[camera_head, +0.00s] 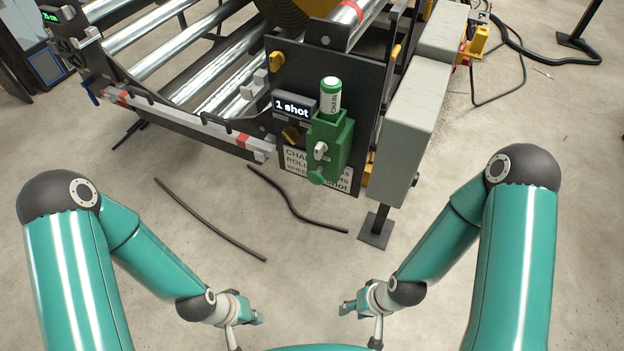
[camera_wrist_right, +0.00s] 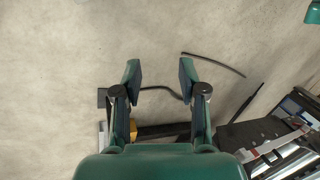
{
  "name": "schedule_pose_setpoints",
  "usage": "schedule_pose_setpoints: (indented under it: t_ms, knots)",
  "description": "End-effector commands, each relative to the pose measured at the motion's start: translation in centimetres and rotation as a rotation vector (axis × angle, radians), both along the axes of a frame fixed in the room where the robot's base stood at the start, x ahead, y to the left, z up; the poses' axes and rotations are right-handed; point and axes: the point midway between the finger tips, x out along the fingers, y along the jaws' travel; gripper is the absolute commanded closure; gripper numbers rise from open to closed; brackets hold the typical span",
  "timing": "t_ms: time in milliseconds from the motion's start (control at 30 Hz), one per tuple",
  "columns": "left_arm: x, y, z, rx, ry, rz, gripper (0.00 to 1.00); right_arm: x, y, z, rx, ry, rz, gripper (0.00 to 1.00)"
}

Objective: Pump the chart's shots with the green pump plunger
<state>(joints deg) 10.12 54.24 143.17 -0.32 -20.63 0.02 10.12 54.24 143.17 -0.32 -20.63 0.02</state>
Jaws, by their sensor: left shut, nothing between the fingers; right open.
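The green pump (camera_head: 329,143) is mounted on the dark end plate of the roller machine. Its plunger, a green-capped cylinder with a white label reading CHAIN (camera_head: 331,95), stands upright on top. A small display (camera_head: 293,107) beside it reads "1 shot". The chart (camera_head: 303,165) is a pale card behind the pump, partly hidden by it. My left gripper (camera_head: 257,319) is shut and empty, low in the head view. My right gripper (camera_head: 346,309) is open and empty, well below the pump; its spread fingers (camera_wrist_right: 160,80) show in the right wrist view.
A grey box (camera_head: 411,120) stands right of the end plate, above a dark foot (camera_head: 376,229). Metal rollers (camera_head: 187,45) lie to the left. Dark rods (camera_head: 210,220) lie on the concrete floor. The floor between my grippers and the machine is otherwise clear.

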Motion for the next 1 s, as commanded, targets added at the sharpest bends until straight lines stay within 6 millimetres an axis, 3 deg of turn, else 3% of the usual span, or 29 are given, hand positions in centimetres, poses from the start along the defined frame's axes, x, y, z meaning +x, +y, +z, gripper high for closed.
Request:
schedule_pose_setpoints:
  t_ms: [133,367,400,1000]
  knots:
    - [0.0,0.0,0.0,0.0,0.0,0.0,1.0,0.0,0.0,0.0,0.0,0.0,0.0,0.6]
    - [0.0,0.0,0.0,0.0,0.0,0.0,1.0,0.0,0.0,0.0,0.0,0.0,0.0,0.98]
    - [0.0,0.0,0.0,0.0,0.0,0.0,1.0,0.0,0.0,0.0,0.0,0.0,0.0,1.0]
    - [0.0,0.0,0.0,0.0,0.0,0.0,1.0,0.0,0.0,0.0,0.0,0.0,0.0,1.0]
